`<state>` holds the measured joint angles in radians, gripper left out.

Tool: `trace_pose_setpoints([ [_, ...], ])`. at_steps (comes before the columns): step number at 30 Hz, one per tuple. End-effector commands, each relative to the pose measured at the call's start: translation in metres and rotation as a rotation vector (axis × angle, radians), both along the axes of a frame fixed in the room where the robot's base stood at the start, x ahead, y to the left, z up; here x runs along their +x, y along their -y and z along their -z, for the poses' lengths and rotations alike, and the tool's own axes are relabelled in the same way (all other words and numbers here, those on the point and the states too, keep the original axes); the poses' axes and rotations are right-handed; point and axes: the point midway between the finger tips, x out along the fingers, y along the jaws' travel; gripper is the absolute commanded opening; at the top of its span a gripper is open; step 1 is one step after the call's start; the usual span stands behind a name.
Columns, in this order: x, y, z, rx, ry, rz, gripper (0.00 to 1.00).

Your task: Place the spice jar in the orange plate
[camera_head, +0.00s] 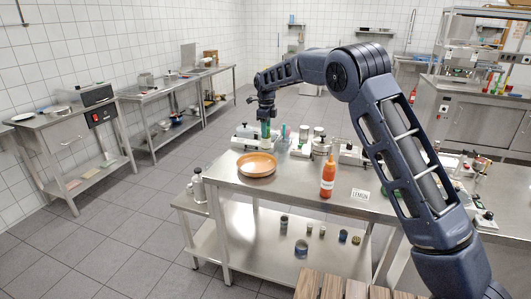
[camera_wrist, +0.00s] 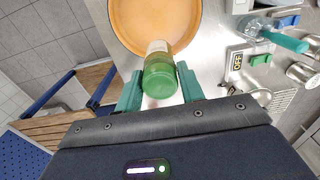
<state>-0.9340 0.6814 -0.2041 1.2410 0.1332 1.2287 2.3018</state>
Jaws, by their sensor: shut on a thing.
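The spice jar, with a green end and a pale body, is between the fingers of my gripper in the wrist view (camera_wrist: 158,72). My gripper (camera_wrist: 158,88) has its teal fingers shut on the jar. The orange plate (camera_wrist: 130,12) lies beyond the jar, and the jar's far end overlaps its near rim in the picture. In the head view the orange plate (camera_head: 257,164) sits at the left end of the steel table, and my gripper (camera_head: 266,120) is above and just behind it. The jar is small there, and its exact height above the table is unclear.
A red-orange bottle (camera_head: 328,177) stands on the steel table (camera_head: 290,188) right of the plate. A cup with teal-handled tools (camera_head: 283,141), scales and metal canisters (camera_head: 319,140) stand behind. A "LEMON" label (camera_head: 360,194) lies near the front. Table space between plate and bottle is clear.

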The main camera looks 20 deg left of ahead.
Motion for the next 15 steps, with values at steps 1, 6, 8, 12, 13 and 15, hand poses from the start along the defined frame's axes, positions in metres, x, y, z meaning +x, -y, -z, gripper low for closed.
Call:
trace_pose_setpoints([
  [1, 0.000, 0.000, 0.013, -0.002, -0.002, 0.000, 0.00],
  [6, 0.000, 0.000, 0.045, -0.001, -0.001, 0.000, 0.00],
  [8, 0.000, 0.000, 0.053, -0.001, -0.001, 0.000, 0.00],
  [12, 0.000, 0.000, 0.064, 0.000, 0.000, -0.001, 0.00],
  [13, 0.000, 0.000, 0.066, 0.000, 0.000, 0.000, 0.00],
  [15, 0.000, 0.000, 0.069, 0.000, 0.000, 0.000, 0.00],
])
